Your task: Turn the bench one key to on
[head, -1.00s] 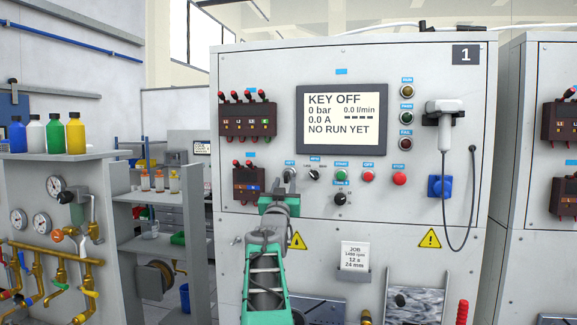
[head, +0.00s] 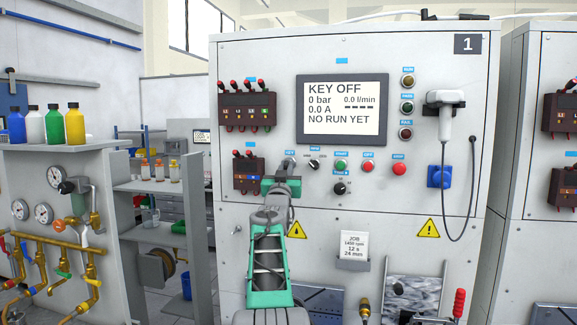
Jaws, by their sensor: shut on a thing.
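The key switch (head: 289,163) is at the left end of the control row, under a small blue label. My gripper (head: 287,174) is at the key switch, shut on the key. The gripper and wrist hide most of the key, so its angle is hard to tell.
Right of the key are a black knob (head: 314,163), a green button (head: 341,166) and red buttons (head: 399,169). A breaker block (head: 249,176) is just left. A handheld unit (head: 445,112) hangs at right.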

